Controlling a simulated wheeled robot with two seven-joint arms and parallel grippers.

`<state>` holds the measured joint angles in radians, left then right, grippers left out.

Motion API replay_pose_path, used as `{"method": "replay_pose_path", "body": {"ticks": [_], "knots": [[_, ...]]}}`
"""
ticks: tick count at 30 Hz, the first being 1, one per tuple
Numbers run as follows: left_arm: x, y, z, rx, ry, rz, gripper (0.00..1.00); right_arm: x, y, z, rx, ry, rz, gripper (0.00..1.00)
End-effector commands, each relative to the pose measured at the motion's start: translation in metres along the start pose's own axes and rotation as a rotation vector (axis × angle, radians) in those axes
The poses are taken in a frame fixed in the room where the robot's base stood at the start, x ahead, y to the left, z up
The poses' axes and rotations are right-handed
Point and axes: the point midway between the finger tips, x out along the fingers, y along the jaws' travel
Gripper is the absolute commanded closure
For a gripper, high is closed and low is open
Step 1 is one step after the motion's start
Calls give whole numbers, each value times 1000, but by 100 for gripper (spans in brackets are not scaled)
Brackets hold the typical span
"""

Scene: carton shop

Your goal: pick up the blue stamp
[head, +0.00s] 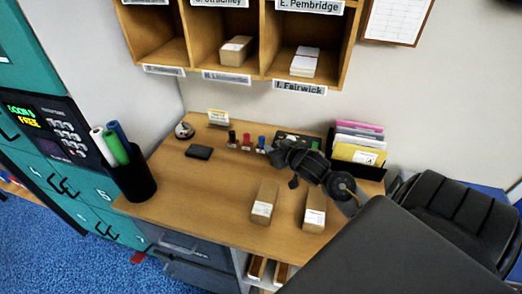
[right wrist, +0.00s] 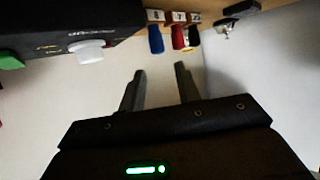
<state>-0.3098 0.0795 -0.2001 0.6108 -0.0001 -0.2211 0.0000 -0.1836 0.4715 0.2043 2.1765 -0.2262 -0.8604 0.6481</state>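The blue stamp (head: 261,143) stands at the right end of a short row on the desk, beside the red stamp (head: 247,140) and the black stamp (head: 232,137). My right gripper (head: 279,160) is just to the right of the blue stamp, apart from it. In the right wrist view the blue stamp (right wrist: 156,40) hangs upside down in the picture, beyond the spread fingers of my right gripper (right wrist: 159,70). Nothing is between the fingers. My left gripper is in neither view.
A dark device (right wrist: 70,35) with a white knob is close to the right gripper. Two cartons (head: 263,203) (head: 314,210) lie at the desk's front. A black pad (head: 199,152) lies left of the stamps. A file holder (head: 357,155) stands right, a black pen cup (head: 133,180) left.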

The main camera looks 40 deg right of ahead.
Motion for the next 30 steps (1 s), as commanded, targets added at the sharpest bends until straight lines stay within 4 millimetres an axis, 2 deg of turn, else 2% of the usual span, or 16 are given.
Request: {"method": "replay_pose_path", "body": {"ticks": [1,5,8,15,25,30], "knots": [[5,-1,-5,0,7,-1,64,2,0,4,0,0,0,67],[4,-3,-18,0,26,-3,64,2,0,3,0,0,0,67],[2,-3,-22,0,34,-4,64,11,0,2,2,-1,1,67],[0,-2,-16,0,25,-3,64,47,2,2,3,0,2,67],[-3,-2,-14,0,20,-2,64,61,3,1,2,0,3,67],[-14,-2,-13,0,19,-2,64,83,6,-2,3,-1,4,67]]}}
